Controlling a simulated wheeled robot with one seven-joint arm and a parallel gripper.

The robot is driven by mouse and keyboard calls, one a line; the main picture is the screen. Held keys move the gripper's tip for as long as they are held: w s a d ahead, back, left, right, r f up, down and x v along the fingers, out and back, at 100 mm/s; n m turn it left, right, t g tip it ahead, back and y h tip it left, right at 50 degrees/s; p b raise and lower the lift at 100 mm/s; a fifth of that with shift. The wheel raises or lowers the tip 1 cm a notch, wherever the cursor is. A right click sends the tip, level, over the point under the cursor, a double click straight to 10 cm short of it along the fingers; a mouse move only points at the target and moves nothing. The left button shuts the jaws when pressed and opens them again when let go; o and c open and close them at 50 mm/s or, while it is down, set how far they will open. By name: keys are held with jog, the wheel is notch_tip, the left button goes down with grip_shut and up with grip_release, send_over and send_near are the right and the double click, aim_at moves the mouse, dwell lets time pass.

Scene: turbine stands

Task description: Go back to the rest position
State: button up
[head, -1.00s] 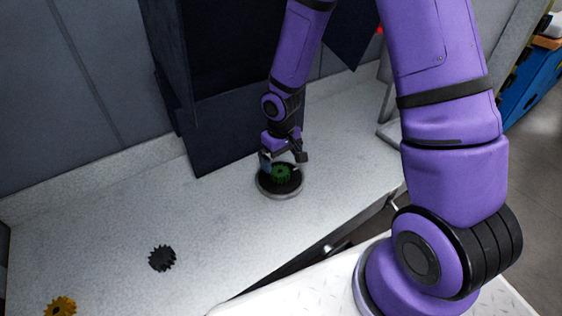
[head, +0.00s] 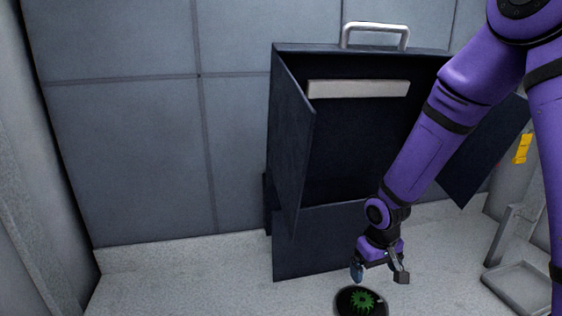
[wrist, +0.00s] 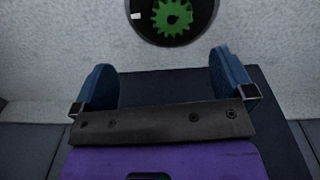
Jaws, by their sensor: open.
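My gripper (head: 380,274) is open and empty, above the counter just behind a round dark base. In the wrist view my gripper (wrist: 163,88) shows its two blue fingers wide apart with nothing between them. A green gear (head: 362,300) lies on the round dark base (head: 343,304) at the bottom edge of the head view. In the wrist view the green gear (wrist: 172,17) lies beyond the fingers, apart from them, partly cut off by the top edge.
A grey tray (head: 520,290) sits at the right. The counter (head: 190,285) at the left is clear in this view.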

notch_tip(320, 180, up, 11)
jog(key=s+d+t, duration=0.1)
jog(key=s+d, duration=0.1)
jog(key=d, duration=0.1)
jog(key=s+d+r+m+t, duration=0.2)
jog(key=s+r+t, duration=0.1)
jog(key=s+r, duration=1.6)
jog(key=shift+s+d+m+t, duration=0.3)
jog(key=shift+s+m+t, duration=0.1)
jog(key=shift+s, duration=0.05)
